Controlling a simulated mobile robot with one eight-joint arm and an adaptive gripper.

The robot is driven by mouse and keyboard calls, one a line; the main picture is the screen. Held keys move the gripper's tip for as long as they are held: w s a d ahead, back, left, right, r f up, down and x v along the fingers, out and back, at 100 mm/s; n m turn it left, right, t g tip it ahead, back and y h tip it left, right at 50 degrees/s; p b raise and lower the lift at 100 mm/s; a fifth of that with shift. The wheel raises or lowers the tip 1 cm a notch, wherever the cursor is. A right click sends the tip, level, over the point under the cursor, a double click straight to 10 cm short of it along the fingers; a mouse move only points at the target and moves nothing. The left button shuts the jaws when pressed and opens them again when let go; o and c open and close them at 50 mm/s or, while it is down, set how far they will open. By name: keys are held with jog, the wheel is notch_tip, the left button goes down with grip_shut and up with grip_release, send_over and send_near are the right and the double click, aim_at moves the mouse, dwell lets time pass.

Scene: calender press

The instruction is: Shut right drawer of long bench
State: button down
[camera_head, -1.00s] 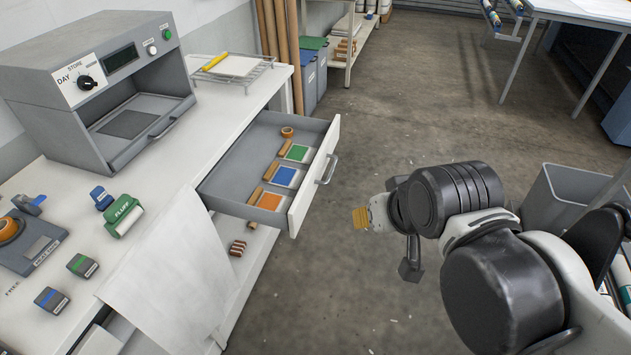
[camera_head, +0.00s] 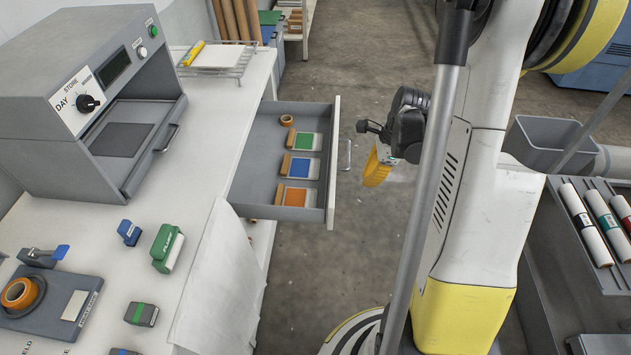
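The right drawer (camera_head: 262,141) of the long bench (camera_head: 206,160) is pulled out to the right. Its white front (camera_head: 333,160) carries a bar handle (camera_head: 345,155). Inside lie a brown tape roll (camera_head: 287,120) and green (camera_head: 305,141), blue (camera_head: 305,167) and orange (camera_head: 298,196) pads with wooden grips. My gripper (camera_head: 376,168) is to the right of the drawer front, apart from the handle. Its yellow fingers show, but whether they are open or shut is unclear. Part of my arm is hidden behind my own body.
A grey press machine (camera_head: 100,80) and stamps (camera_head: 167,248) stand on the bench. A wire rack (camera_head: 217,58) is at its far end. A grey bin (camera_head: 545,140) and a shelf with rolls (camera_head: 590,225) are at right. Floor beyond the drawer is clear.

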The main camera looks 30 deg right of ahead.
jog(key=w+a+f+b, duration=0.3)
jog(key=a+f+b, duration=0.2)
jog(key=f, duration=0.5)
jog(key=shift+w, duration=0.2)
